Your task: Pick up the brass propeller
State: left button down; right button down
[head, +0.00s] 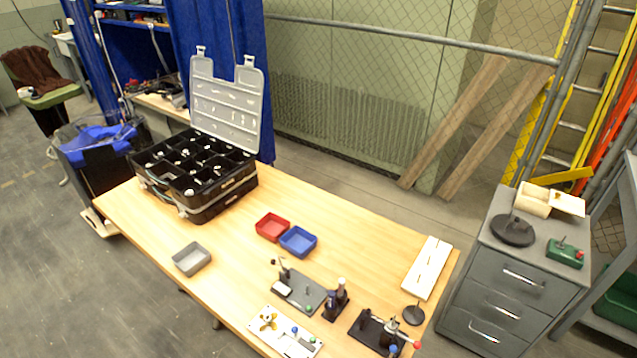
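A small brass propeller (267,321) shows in the head view near the front edge of the wooden table. Neither of my grippers is in view.
Behind the plate stand a dark fixture board (306,291), red (272,227) and blue (298,242) trays, and a grey tray (192,258). A black fixture with a lever (378,331) is at right. An open organizer case (196,172) fills the far left.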

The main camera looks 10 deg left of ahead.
aim_at(273, 316)
jog(key=k+j+u, duration=0.1)
jog(key=u, duration=0.7)
